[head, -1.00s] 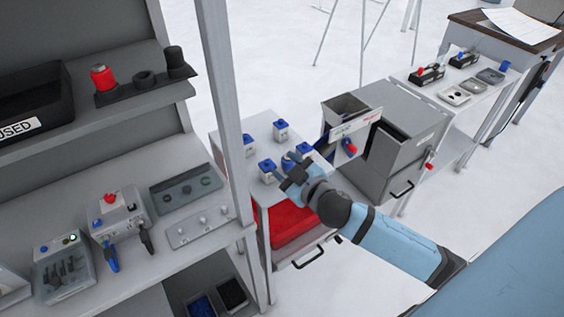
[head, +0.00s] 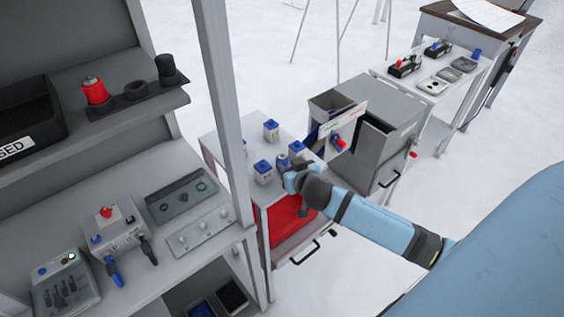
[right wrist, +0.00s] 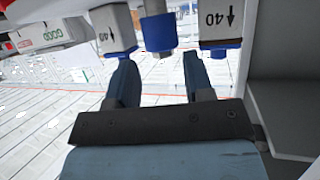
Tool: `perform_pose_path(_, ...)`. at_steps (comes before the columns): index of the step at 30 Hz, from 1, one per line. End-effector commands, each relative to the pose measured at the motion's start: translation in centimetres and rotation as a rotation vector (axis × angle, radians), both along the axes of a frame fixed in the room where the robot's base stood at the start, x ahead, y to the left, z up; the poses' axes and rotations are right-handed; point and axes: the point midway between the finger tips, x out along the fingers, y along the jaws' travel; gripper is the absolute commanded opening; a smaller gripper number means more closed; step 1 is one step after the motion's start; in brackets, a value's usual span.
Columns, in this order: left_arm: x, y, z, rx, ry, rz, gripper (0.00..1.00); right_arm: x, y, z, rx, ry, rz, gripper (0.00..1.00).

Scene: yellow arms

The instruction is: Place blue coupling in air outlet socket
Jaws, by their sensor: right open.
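In the head view, several white blocks with blue tops stand on the grey cabinet top. Among them is a rounder grey piece with a blue part (head: 282,160), which looks like the blue coupling. In the right wrist view this grey and blue cylinder (right wrist: 158,28) stands between two white blocks marked 40. My right gripper (head: 291,172) is at the cabinet's front right edge, close to it. Its two fingers (right wrist: 159,75) are spread and empty, with the cylinder's blue end near the gap between their tips. I cannot make out the air outlet socket surely. My left gripper is not in view.
White blocks (head: 263,172) (right wrist: 220,22) crowd both sides of the cylinder. A red drawer (head: 288,222) is below. A grey bin box (head: 372,145) with a sign stands right. A shelf post (head: 228,110) and a bench with a grey device (head: 117,232) are left.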

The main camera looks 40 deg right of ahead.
Motion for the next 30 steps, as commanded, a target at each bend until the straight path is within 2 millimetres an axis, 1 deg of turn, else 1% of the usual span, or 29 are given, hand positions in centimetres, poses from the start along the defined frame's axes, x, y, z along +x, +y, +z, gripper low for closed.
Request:
perform_pose_path(2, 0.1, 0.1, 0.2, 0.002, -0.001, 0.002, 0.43, 0.5, -0.1, -0.1, -0.002, 0.001, 0.001, 0.47)
perform_pose_path(8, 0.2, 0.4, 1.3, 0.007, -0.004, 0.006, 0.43, 3.1, -0.5, -1.1, -0.004, 0.001, 0.001, 0.47)
perform_pose_path(12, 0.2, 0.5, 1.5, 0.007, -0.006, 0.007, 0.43, 4.5, -0.7, -1.9, -0.003, 0.001, 0.0, 0.47)
perform_pose_path(20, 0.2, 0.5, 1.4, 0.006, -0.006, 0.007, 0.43, 4.8, -0.7, -2.2, -0.002, 0.0, 0.001, 0.47)
perform_pose_path(21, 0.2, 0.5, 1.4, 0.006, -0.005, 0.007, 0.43, 4.8, -0.7, -2.2, -0.002, 0.0, 0.001, 0.43)
perform_pose_path(23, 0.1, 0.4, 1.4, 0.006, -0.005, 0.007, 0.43, 4.8, -0.7, -2.2, -0.002, 0.0, 0.001, 0.29)
perform_pose_path(24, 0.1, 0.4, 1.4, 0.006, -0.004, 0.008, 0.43, 4.8, -0.7, -2.2, -0.002, 0.0, 0.001, 0.2)
perform_pose_path(25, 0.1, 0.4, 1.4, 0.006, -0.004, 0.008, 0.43, 4.8, -0.7, -2.2, -0.002, 0.0, 0.001, 0.17)
perform_pose_path(26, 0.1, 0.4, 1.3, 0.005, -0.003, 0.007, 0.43, 4.8, -0.7, -2.2, -0.002, 0.0, 0.001, 0.17)
perform_pose_path(27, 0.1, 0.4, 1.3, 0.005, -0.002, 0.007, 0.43, 4.8, -0.7, -2.2, -0.002, 0.0, 0.001, 0.13)
perform_pose_path(30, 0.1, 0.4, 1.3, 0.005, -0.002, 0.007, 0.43, 4.8, -0.7, -2.2, -0.002, 0.0, 0.001, 0.13)
